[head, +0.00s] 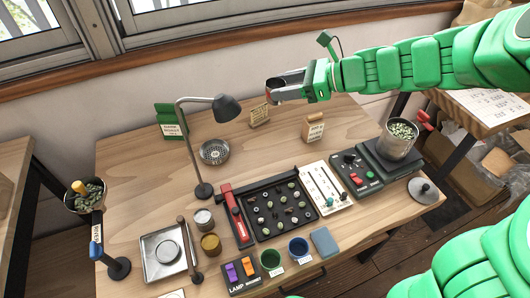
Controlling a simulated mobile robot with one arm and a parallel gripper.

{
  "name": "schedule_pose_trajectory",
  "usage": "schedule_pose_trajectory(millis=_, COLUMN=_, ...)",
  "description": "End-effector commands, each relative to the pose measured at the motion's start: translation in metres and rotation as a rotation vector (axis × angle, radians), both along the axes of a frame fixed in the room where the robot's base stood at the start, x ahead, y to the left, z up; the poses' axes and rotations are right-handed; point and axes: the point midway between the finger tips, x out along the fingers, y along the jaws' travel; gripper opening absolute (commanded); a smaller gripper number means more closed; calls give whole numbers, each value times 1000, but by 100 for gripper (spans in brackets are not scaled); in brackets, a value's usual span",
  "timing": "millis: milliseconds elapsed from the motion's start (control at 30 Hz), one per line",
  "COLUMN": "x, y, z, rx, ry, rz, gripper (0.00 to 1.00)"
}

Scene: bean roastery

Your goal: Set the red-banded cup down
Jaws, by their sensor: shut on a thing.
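My gripper (287,85) is at the end of the green arm, above the back part of the wooden table (135,165). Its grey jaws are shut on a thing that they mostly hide. I take this thing to be the red-banded cup, but I cannot make out a red band or its tilt. It is held clear of the table top. No other red-banded cup shows on the table.
A desk lamp (226,107) stands left of my gripper, with a perforated bowl (214,152) below. A bean-filled pot (397,147) stands right.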

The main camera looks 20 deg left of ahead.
Motion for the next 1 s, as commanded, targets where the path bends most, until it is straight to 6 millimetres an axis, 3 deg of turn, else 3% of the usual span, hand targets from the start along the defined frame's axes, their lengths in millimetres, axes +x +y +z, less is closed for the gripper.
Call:
schedule_pose_trajectory(millis=333, x=0, y=0, z=-57, rx=1, ry=4, rz=0, gripper=20)
schedule_pose_trajectory(millis=700, x=0, y=0, z=-148, rx=-1, ry=5, rz=-3, gripper=20)
schedule_pose_trajectory(millis=1000, x=0, y=0, z=-204, rx=-1, ry=1, rz=-2, gripper=20)
